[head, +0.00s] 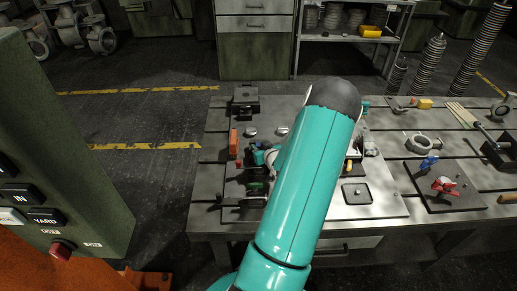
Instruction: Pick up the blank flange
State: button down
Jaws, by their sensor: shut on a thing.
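My teal arm crosses the middle of the head view and hides much of the steel work table (220,150). Its wrist end, with my gripper (262,158), shows only in part, low over the left half of the table. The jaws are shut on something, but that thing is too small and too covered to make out. I cannot pick out the blank flange for certain. Two small pale round pieces (250,131) (283,130) lie on the plate behind the wrist.
An orange block (233,143) and a dark block (246,100) stand at the left. A dark green part (256,188) lies before the wrist. A square dark pad (356,194) is right of my arm. Blue (428,163) and red (443,186) valves stand farther right. A control cabinet (60,150) is at far left.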

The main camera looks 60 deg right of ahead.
jog(key=shift+r, duration=0.1)
jog(key=shift+r, duration=0.4)
notch_tip(320, 180, up, 3)
jog(key=shift+s+a+f, duration=0.1)
jog(key=w+r+v, duration=0.2)
jog(key=r+v, duration=0.1)
jog(key=v, duration=1.3)
jog(key=shift+s+a, duration=0.15)
jog(key=shift+a, duration=0.15)
